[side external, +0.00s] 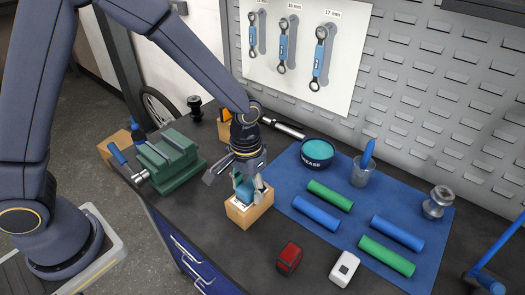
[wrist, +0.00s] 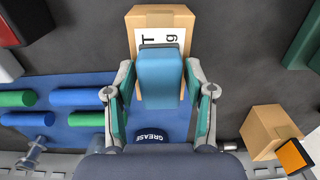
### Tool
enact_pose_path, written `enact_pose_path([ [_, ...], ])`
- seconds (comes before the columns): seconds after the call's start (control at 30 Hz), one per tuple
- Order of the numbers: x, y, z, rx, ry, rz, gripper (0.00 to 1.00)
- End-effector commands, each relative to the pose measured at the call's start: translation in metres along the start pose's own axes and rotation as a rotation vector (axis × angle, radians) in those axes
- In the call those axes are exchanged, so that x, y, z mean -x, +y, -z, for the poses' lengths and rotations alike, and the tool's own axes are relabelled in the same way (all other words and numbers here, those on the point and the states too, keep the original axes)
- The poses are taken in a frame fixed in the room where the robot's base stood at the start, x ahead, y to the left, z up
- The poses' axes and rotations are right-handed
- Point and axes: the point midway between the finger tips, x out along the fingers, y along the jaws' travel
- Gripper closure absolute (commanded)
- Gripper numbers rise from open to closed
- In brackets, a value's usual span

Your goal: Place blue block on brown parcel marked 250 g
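My gripper (side external: 249,186) points down over a brown parcel (side external: 240,215) near the bench's front edge. In the wrist view my gripper (wrist: 160,80) has its two fingers on either side of the blue block (wrist: 160,75), apparently pressed against it. In the side view the fingers partly cover the block (side external: 244,189). The block is at the top of the parcel; whether it rests on it or hovers just above is unclear. The parcel (wrist: 160,14) carries a white label in the wrist view. Only "T" and "g" show, and the block hides the number.
A second parcel (wrist: 268,128) has an orange block (wrist: 294,156) by it. A green vise (side external: 172,162) stands left of my gripper. A blue mat (side external: 290,208) to the right holds a grease tin (side external: 317,152) and several green and blue cylinders. A red item (side external: 289,258) and white item (side external: 344,268) lie in front.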

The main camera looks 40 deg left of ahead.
Motion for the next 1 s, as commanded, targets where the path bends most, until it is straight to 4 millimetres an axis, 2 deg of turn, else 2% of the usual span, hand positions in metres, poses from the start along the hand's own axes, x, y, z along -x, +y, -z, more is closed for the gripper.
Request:
enact_pose_path([
  [0.07,0.0,0.0,0.0,0.0,0.0,0.0,0.34],
  [0.37,0.001,0.0,0.0,0.0,0.001,0.0,0.34],
  [0.47,0.009,0.0,0.001,0.0,0.003,-0.001,0.34],
  [0.57,0.025,0.001,0.001,0.0,0.006,-0.002,0.34],
  [0.8,0.08,0.0,0.001,0.0,0.006,-0.003,0.34],
  [1.0,0.112,0.0,0.001,0.0,0.003,-0.001,0.34],
])
